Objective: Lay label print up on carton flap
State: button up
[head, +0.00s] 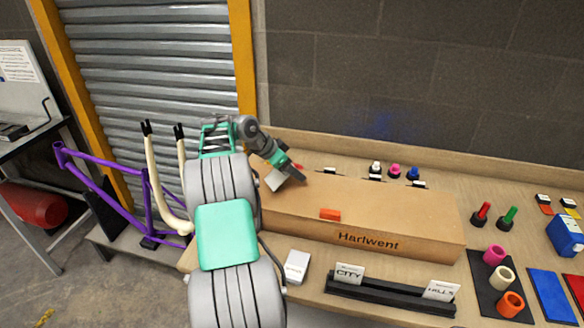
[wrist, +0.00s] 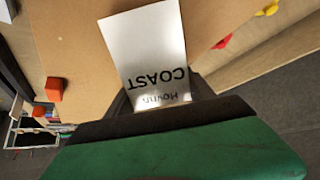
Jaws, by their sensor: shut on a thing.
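My gripper (head: 288,174) is shut on a white label (head: 274,180) above the left end of the brown carton (head: 390,208), which bears the word Harlwent. In the wrist view the label (wrist: 150,45) shows its printed face, with COAST in black and a smaller line partly hidden by the gripper (wrist: 160,98). The lettering appears upside down there. The carton's brown top (wrist: 80,35) lies behind the label. I cannot tell whether the label touches it, nor where a flap's edge runs.
An orange block (head: 330,214) sits on the carton's front top edge. A black rack (head: 390,295) with CITY and HILLS cards and a white box (head: 297,266) stand in front. Several small knobs (head: 395,171) stand behind. A purple bicycle frame (head: 105,185) is at left.

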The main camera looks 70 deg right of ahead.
jog(key=shift+f, duration=0.7)
jog(key=o, duration=1.4)
jog(key=shift+r, duration=0.1)
jog(key=b+v, duration=0.1)
jog(key=v, duration=0.6)
jog(key=shift+w+a+r, duration=0.1)
jog(key=shift+a+r, duration=0.1)
jog(key=shift+r, duration=0.1)
